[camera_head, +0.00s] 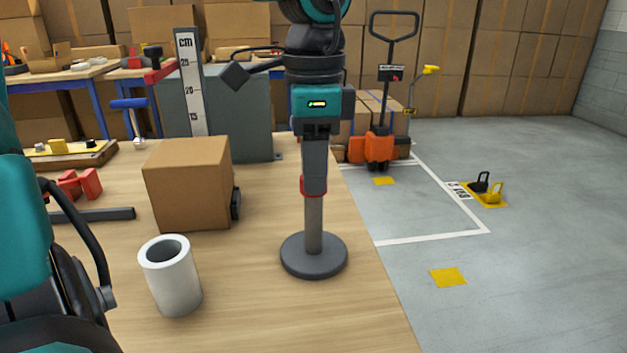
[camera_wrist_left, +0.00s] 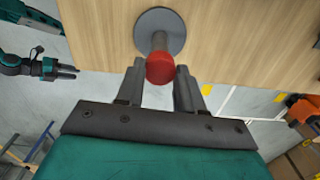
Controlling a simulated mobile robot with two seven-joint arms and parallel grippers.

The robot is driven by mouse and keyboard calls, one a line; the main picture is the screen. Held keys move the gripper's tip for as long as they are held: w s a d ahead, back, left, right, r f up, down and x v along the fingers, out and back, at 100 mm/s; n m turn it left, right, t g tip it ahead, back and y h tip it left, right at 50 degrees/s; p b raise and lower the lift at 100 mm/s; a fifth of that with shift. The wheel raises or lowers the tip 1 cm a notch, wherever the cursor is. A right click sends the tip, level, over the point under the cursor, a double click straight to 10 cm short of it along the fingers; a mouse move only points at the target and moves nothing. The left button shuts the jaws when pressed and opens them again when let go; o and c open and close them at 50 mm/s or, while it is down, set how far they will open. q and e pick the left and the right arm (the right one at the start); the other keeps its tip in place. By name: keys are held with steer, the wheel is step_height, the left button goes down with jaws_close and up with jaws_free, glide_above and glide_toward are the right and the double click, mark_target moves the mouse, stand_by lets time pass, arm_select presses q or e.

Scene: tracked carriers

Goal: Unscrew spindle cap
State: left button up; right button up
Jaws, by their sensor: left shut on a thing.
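The spindle (camera_head: 313,225) is a grey upright post on a round dark base (camera_head: 314,262) that stands on the wooden table. A red cap (camera_wrist_left: 160,69) sits on top of the post. My left gripper (camera_head: 314,182) points straight down over the spindle and is shut on the red cap, one finger on each side. In the head view the fingers hide most of the cap, and only a thin red edge shows. My right gripper (camera_wrist_left: 68,72) shows small at the left of the left wrist view, away from the spindle; its jaw gap is too small to judge.
A white hollow cylinder (camera_head: 171,275) stands left of the spindle. A cardboard box (camera_head: 188,185) is behind it, with a ruler (camera_head: 190,85) and a grey cabinet (camera_head: 235,115) farther back. The table's right edge (camera_head: 385,280) is near the spindle base. An orange pallet jack (camera_head: 379,150) stands on the floor beyond.

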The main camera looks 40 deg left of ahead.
arm_select(q)
steer(key=o, duration=0.9)
steer(key=m, duration=0.3)
steer(key=shift+m, duration=0.4)
steer(key=m, duration=1.1)
steer(key=m+p, duration=0.1)
steer(key=m, duration=0.4)
steer(key=shift+m, duration=0.9)
steer(key=m+p, duration=0.1)
steer(key=m, duration=0.6)
steer(key=shift+m, duration=0.4)
